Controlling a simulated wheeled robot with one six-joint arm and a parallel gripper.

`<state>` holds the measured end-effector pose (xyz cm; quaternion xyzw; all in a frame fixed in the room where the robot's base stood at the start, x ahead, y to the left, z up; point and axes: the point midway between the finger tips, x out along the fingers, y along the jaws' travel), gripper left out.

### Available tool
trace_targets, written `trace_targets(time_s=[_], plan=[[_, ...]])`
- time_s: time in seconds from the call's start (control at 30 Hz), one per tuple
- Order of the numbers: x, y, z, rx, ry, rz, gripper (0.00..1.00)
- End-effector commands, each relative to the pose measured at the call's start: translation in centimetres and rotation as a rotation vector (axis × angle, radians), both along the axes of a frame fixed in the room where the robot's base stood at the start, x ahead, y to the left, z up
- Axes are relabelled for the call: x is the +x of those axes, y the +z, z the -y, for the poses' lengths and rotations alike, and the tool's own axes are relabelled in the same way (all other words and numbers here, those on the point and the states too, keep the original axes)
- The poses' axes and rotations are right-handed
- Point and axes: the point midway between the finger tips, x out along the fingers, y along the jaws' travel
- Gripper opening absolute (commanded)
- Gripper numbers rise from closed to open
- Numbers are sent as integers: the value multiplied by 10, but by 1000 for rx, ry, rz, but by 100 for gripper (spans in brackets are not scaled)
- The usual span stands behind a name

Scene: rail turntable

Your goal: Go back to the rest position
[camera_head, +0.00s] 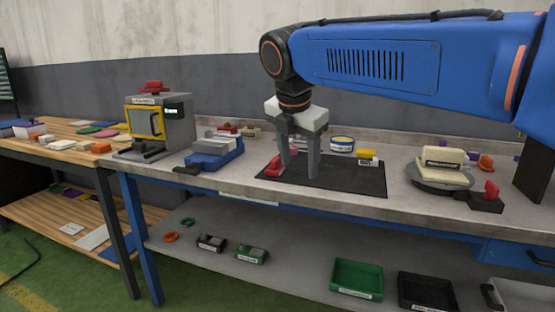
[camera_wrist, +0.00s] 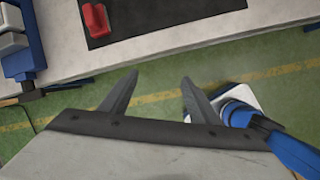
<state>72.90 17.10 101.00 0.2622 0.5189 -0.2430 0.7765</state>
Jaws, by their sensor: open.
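My gripper (camera_head: 299,160) is open and empty. In the head view it points down in front of the black mat (camera_head: 350,180) on the grey bench. In the wrist view its two fingers (camera_wrist: 154,97) stand apart over the green floor, with the bench edge beyond them. A red object (camera_head: 274,167) lies at the left of the mat, just left of the fingers in the head view. It also shows at the top of the wrist view (camera_wrist: 95,19). The turntable (camera_head: 437,183) with a cream labelled block (camera_head: 441,162) stands right of the mat.
A blue vise (camera_head: 214,155) and a yellow-framed machine (camera_head: 160,124) stand left of the mat. A yellow block (camera_head: 367,156) and a round tin (camera_head: 342,144) sit at its back. The lower shelf holds a green bin (camera_head: 356,280) and a black bin (camera_head: 427,290). Green floor lies in front.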

Motion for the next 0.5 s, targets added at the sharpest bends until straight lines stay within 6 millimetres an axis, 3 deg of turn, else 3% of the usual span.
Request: trace_targets(time_s=[0.23,0.5], plan=[[-31,-28,68,154,-362,27,56],[-91,-84,149,399,-936,69,56]])
